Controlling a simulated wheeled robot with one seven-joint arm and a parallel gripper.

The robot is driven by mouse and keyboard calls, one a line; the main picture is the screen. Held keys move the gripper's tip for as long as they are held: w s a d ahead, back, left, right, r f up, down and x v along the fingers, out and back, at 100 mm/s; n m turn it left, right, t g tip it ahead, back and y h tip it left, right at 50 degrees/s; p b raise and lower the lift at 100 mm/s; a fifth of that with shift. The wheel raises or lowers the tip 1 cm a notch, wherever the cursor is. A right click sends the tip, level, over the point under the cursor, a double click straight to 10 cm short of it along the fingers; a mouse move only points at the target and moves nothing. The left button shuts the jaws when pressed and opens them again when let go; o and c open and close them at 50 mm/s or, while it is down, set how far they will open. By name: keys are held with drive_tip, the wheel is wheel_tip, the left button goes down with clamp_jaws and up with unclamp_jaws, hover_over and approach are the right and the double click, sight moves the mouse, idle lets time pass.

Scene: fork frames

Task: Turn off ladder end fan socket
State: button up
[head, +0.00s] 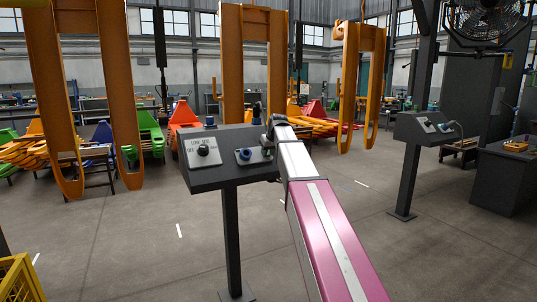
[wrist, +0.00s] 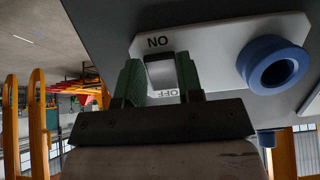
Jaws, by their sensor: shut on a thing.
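A light socket plate (wrist: 205,40) with ON and OFF marks fills the upper wrist view. It carries a rocker switch (wrist: 160,72) and a round blue socket (wrist: 272,62). My gripper (wrist: 160,83) has its green fingers on either side of the switch, shut on it. ON shows at the switch's upper end, and OFF shows partly between the fingers. In the head view the blue socket (head: 245,154) is on a dark control box (head: 228,178) on a post. My gripper (head: 270,134) is at the box's right end, with the switch hidden behind it.
A knob (head: 203,151) with speed marks sits on the box's left plate. A second control box (head: 425,128) stands on a post at right, with a large fan (head: 487,17) above and behind it. Orange forks (head: 243,65) hang behind the near box. The left foreground floor is mostly clear.

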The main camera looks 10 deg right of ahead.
idle(0.3)
drive_tip(key=o, duration=0.9)
drive_tip(key=shift+o, duration=0.2)
drive_tip(key=shift+r, duration=0.1)
drive_tip(key=v, duration=1)
drive_tip(key=shift+s+r, duration=0.2)
drive_tip(key=shift+r, duration=0.1)
